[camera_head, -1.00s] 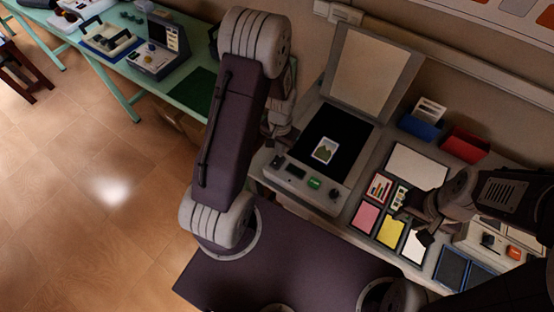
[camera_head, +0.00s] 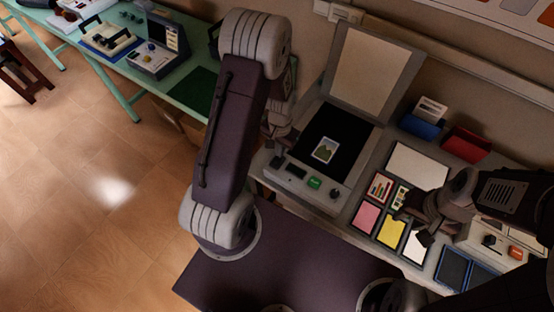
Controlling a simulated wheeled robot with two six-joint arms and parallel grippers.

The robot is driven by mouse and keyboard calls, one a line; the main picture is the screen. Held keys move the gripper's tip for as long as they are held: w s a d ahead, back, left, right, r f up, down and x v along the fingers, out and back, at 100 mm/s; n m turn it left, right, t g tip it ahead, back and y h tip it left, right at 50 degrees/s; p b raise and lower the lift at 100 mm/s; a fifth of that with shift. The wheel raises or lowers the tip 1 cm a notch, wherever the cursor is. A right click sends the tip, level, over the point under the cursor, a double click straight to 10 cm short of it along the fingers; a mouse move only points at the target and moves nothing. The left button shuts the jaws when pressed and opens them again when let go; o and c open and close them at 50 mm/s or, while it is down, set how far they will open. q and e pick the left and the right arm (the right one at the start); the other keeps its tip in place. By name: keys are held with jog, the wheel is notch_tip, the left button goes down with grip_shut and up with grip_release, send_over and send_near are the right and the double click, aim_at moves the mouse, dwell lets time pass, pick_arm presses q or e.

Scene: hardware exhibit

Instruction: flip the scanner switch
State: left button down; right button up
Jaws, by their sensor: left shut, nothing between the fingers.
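The scanner (camera_head: 352,178) stands on the bench with its lid (camera_head: 372,72) raised against the wall. A picture card (camera_head: 325,150) lies on its black bed. Its front panel has a small dark display (camera_head: 296,171), a green button (camera_head: 314,182) and a dark knob (camera_head: 335,194). I cannot tell for sure which control is the switch. My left gripper (camera_head: 272,150) is shut and empty, close to the left end of the panel; its own arm partly hides it, and contact cannot be told. My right gripper (camera_head: 414,228) is open and empty above the coloured cards.
Pink (camera_head: 366,216) and yellow (camera_head: 391,232) cards lie right of the scanner. Blue (camera_head: 420,126) and red (camera_head: 466,145) holders stand behind. A control box with an orange button (camera_head: 515,253) is at right. A green table (camera_head: 190,85) stands at left.

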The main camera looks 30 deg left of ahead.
pick_arm(q)
jog(key=shift+f+b, duration=0.35)
jog(key=shift+f, duration=0.2)
jog(key=shift+r, duration=0.1)
notch_tip(320, 180, up, 7)
jog(key=p, duration=0.6)
jog(key=shift+p, duration=0.3)
